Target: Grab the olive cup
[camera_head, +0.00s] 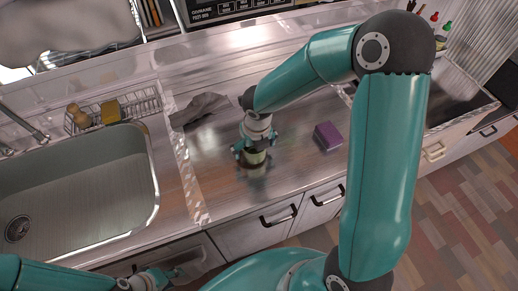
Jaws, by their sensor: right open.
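The olive cup (254,158) stands on the metal counter, mostly hidden by my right gripper above it. My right gripper (253,150) points down over the cup, with its open fingers on either side of the cup's upper part. I cannot tell whether the fingers touch it. My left gripper (170,277) is low at the bottom edge, in front of the cabinet fronts and away from the cup; its fingers are too small and unclear to tell open from shut.
A purple block (328,136) lies on the counter right of the cup. A crumpled grey cloth (201,108) lies behind it to the left. The sink (85,185) is at the left, with a wire rack (143,103) behind it. The counter's front edge is close.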

